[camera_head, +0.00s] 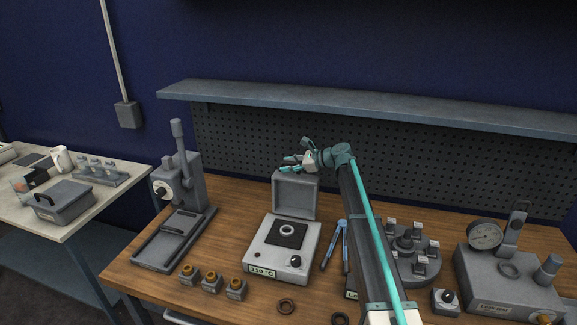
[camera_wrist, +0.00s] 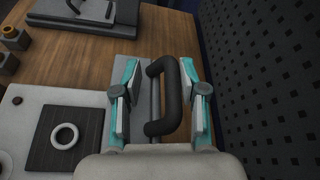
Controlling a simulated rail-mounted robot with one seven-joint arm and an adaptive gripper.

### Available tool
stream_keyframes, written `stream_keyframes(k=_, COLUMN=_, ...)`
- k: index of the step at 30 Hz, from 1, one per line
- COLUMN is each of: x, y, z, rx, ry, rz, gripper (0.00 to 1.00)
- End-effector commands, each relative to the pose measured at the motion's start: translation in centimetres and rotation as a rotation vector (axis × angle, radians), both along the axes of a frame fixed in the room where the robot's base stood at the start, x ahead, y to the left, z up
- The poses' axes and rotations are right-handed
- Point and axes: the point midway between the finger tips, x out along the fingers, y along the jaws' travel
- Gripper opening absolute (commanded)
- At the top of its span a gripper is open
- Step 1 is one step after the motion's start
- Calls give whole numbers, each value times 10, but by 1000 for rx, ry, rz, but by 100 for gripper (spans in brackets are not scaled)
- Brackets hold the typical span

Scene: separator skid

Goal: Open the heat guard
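The heat guard (camera_head: 295,196) is a grey, hollow, box-like cover at the back of the heater unit (camera_head: 262,250). It stands upright, raised off the heating plate, with its hollow side facing the head camera. Its dark bar handle (camera_wrist: 156,98) shows in the wrist view. My gripper (camera_head: 291,164) is at the top of the guard; in the wrist view its fingers (camera_wrist: 158,80) are apart, one on each side of the handle, with gaps visible. The dark square plate (camera_head: 287,234) with a ring on it is uncovered; it also shows in the wrist view (camera_wrist: 66,137).
A lever press (camera_head: 180,180) stands left of the heater. Several small brass-topped blocks (camera_head: 211,277) are in front. Blue tongs (camera_head: 335,245) and a round fixture (camera_head: 411,250) are to the right. A pegboard (camera_head: 400,165) and shelf (camera_head: 370,113) are behind.

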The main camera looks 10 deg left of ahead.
Motion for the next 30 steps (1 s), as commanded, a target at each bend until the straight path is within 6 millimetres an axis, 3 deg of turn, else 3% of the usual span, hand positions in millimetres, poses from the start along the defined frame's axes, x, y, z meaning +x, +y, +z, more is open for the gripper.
stream_keyframes(k=8, x=-7, y=-24, z=9, rx=-1, ry=0, rz=-1, gripper=41)
stream_keyframes(k=21, x=-25, y=-94, z=38, rx=0, ry=0, rz=-1, gripper=41)
stream_keyframes(k=30, x=-28, y=-108, z=44, rx=0, ry=0, rz=0, gripper=41)
